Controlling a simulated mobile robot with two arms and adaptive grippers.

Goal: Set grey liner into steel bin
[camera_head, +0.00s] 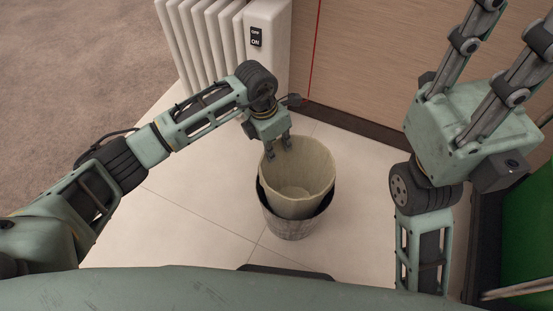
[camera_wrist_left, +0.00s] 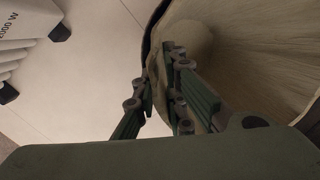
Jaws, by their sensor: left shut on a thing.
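The grey liner (camera_head: 297,172) is a beige-grey open cup shape standing inside the mouth of the steel bin (camera_head: 289,228). Its upper part rises above the bin's dark rim, so it sits partly in the bin. My left gripper (camera_head: 278,152) is shut on the liner's far left rim wall. In the left wrist view my left gripper (camera_wrist_left: 160,85) has one finger outside and one inside the liner wall, and the liner's inner surface (camera_wrist_left: 250,60) fills the right. My right gripper's fingertips are out of the head view; only parts of that arm show at the right.
A white radiator (camera_head: 215,40) stands behind the bin to the left, by a wooden panel (camera_head: 370,55) with a dark baseboard. A brown carpet (camera_head: 80,60) lies at the far left. Pale floor tiles (camera_head: 190,205) are clear left of the bin. A green surface (camera_head: 528,215) is at the right edge.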

